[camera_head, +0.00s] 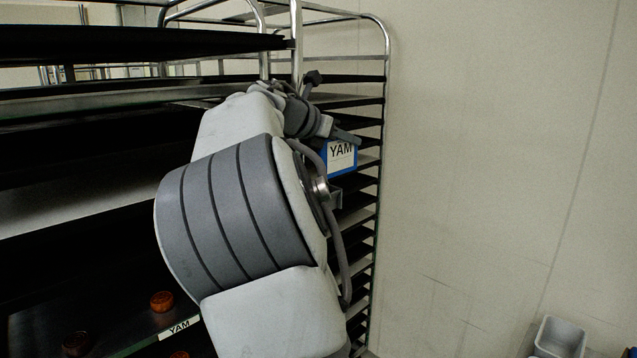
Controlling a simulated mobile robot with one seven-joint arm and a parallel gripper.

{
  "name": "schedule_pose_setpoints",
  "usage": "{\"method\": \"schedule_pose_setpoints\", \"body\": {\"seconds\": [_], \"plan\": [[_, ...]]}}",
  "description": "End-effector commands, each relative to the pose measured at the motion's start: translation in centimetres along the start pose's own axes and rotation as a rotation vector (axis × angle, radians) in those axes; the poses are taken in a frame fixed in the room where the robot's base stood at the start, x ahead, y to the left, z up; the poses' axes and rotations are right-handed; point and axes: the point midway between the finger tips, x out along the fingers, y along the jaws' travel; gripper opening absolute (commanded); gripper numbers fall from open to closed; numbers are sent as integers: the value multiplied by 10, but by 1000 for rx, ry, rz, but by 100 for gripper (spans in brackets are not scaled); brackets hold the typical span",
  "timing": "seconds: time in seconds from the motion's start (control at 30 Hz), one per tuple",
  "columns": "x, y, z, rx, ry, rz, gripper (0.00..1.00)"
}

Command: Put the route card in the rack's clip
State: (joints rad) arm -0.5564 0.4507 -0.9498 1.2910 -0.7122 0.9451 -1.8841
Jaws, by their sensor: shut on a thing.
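The route card (342,161) is blue-edged with a white face reading "YAM". It hangs from the tip of my gripper (345,138), which is shut on its top edge. The card is in front of the right side of the metal rack (386,70), near one of its front posts. A small grey metal bracket (336,198) shows just below the card, partly behind my arm; I cannot tell whether it is the clip or whether the card touches it. My arm covers much of the rack's front.
Dark trays (140,40) fill the rack's levels at left. A lower tray carries orange-brown round pieces (161,301) and a "YAM" label (180,328). A bare wall (480,150) is at right, with a grey bin (561,337) at lower right.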

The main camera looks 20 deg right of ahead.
Motion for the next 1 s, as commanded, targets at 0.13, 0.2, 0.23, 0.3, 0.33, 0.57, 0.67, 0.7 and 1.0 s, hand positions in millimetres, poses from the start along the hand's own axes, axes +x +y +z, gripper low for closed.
{"method": "schedule_pose_setpoints", "body": {"seconds": [0.13,0.2,0.23,0.3,0.33,0.57,0.67,0.7,1.0], "plan": [[-19,12,-27,-6,-1,2,0],[-27,16,-37,-5,-2,2,0],[-29,18,-41,-5,-2,1,0],[-34,20,-48,-3,-1,1,0],[-36,22,-51,-3,-2,1,0],[-35,23,-70,-4,-1,-2,0],[-28,23,-84,-5,-1,-3,0],[-27,23,-88,-3,-1,-2,0],[-24,23,-93,0,-1,0,0]]}}
